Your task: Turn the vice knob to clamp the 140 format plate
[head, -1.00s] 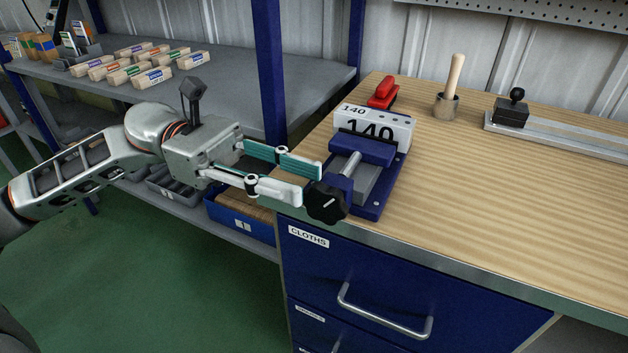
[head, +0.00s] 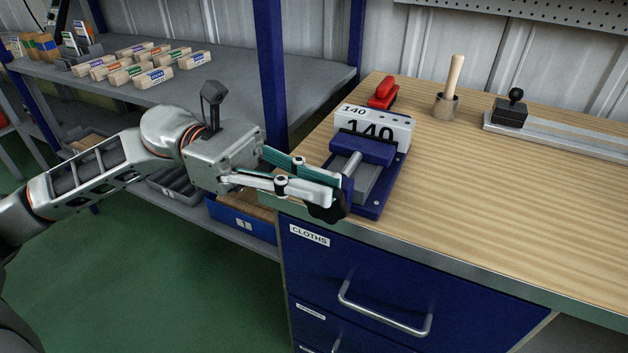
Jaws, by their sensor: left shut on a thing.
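The blue vice (head: 370,207) sits at the left front corner of the wooden workbench. The white format plate marked 140 (head: 401,130) stands upright at the back of the vice, behind its blue jaw block (head: 362,150). The black vice knob (head: 328,213) is at the vice's front, partly hidden by my left gripper's fingers. My left gripper (head: 335,193) reaches in from the left and is shut on the knob, its fingers on both sides of it. My right gripper is not in view.
A red-handled tool (head: 383,93) lies behind the plate. A wooden-handled tool in a cup (head: 448,100) and a metal rail with a black block (head: 510,112) stand further right. The shelf at left holds several labelled wooden blocks (head: 154,77). The bench's right side is clear.

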